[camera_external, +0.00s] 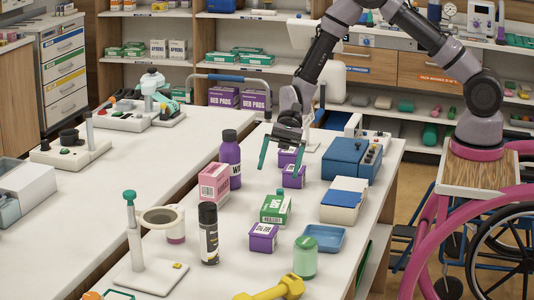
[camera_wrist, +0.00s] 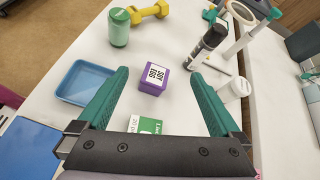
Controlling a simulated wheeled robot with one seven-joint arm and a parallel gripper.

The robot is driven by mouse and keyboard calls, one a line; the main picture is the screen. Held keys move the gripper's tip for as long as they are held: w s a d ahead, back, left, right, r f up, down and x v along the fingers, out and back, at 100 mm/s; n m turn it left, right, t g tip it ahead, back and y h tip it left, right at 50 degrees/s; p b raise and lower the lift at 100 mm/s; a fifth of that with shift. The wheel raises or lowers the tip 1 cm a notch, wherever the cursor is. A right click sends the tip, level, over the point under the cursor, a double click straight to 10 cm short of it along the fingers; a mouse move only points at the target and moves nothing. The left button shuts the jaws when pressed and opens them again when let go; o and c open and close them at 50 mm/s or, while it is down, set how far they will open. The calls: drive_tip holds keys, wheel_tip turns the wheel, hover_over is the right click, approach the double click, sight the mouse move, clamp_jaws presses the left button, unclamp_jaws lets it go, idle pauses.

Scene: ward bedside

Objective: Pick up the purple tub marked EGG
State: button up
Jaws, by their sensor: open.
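A small purple tub (camera_external: 263,238) with a white label stands on the near part of the white table. In the wrist view the purple tub (camera_wrist: 152,80) lies ahead between my fingers, and its label appears to read SOY and EGG. My gripper (camera_external: 283,156) is open and empty, above the table and farther back than this tub. In the wrist view my gripper (camera_wrist: 160,74) has its two green fingers wide apart. Two more purple tubs, one nearer (camera_external: 293,177) and one farther (camera_external: 288,157), stand below or behind my gripper; I cannot read their labels.
A green-and-white box (camera_external: 275,209) stands just behind the tub. A green jar (camera_external: 305,258), a blue tray (camera_external: 323,238) and a black spray can (camera_external: 208,235) stand around it. A yellow dumbbell (camera_external: 272,290) lies at the front. Blue boxes (camera_external: 344,160) line the right side.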

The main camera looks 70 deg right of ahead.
sight(260, 237)
drive_tip(key=a+f+m, duration=0.1)
drive_tip(key=f, duration=0.2)
drive_tip(key=a+f+m+y, duration=0.1)
drive_tip(key=f, duration=0.3)
drive_tip(key=a+f+m, duration=0.1)
drive_tip(key=f, duration=0.3)
drive_tip(key=shift+w+a+m+t, duration=0.3)
drive_tip(key=shift+w+a, duration=0.05)
drive_tip(key=shift+a, duration=0.05)
drive_tip(key=x, duration=1)
drive_tip(key=shift+a, duration=0.3)
drive_tip(key=shift+y, duration=0.3)
drive_tip(key=c, duration=1.4)
